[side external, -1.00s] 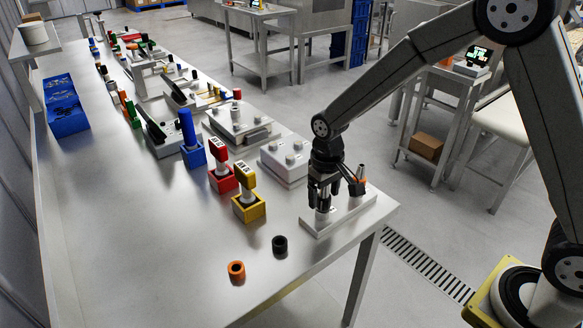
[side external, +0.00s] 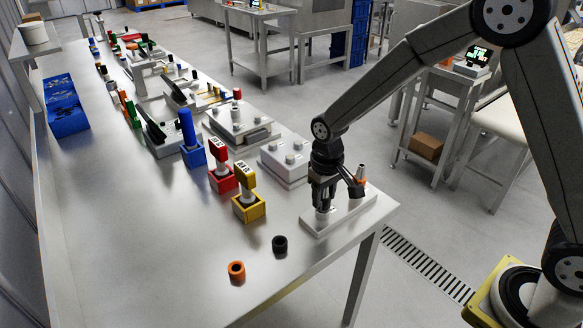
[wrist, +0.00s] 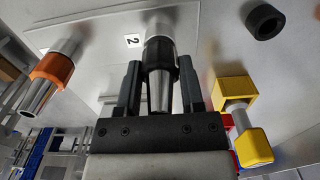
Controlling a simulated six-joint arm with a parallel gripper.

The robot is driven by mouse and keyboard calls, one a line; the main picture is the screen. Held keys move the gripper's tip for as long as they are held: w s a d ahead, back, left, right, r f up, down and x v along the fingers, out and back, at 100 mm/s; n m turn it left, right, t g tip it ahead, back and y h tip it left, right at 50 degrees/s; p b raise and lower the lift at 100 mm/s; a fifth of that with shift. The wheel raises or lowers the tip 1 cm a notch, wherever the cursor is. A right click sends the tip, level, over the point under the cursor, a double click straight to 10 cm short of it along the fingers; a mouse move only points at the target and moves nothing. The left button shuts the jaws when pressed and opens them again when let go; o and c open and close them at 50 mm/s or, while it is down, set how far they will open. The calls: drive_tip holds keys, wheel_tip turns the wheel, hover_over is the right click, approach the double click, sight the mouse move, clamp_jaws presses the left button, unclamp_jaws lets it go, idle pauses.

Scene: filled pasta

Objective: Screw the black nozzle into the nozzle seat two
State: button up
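The black nozzle, a metal cone with a black band (wrist: 161,62), stands on the white base (side external: 347,212) beside the printed label 2 (wrist: 132,41). It looks upright, in or on the seat there; how deep its thread sits is hidden. My gripper (wrist: 161,72) points down over it, with one finger on each side of the black band. The fingers are very close to the band, and I cannot tell whether they touch it. In the side view my gripper (side external: 323,203) hides most of the nozzle. An orange-banded nozzle (wrist: 52,72) stands on the same base.
A loose black ring (side external: 280,244) and an orange ring (side external: 236,270) lie on the table (side external: 140,250). Yellow (side external: 248,207) and red (side external: 222,180) holders stand left of the base. A white block (side external: 285,165) is behind it. The table's front left is clear.

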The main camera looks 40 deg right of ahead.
clamp_jaws()
drive_tip(key=shift+m, duration=0.3)
drive_tip(key=m, duration=0.3)
drive_tip(key=shift+m, duration=0.3)
drive_tip(key=m, duration=0.3)
drive_tip(key=shift+m, duration=2.2)
